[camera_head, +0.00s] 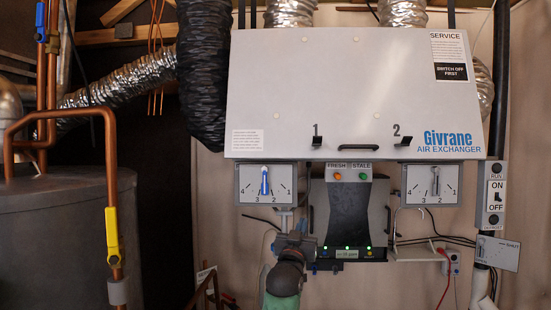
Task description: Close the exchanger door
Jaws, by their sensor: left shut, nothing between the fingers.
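The exchanger door (340,95) is the wide pale grey panel marked "Givrane Air Exchanger" in the upper middle of the head view. Its lower edge looks wider than its top, as if it leans out towards me; I cannot tell how far. A dark bar handle (358,147) sits near its lower edge, between black latches marked 1 (316,141) and 2 (402,141). My left gripper (292,234) is below the door, left of the dark central unit, apart from the door and seen from behind. It is shut and empty. My right gripper is not in view.
Two dials (265,185) (431,184) flank the dark central unit (348,212) with its lit green lights. A white wire bracket (418,255) and cables are at right. Copper pipes (110,150) and a grey tank (60,235) stand at left. An ON/OFF switch (496,198) is far right.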

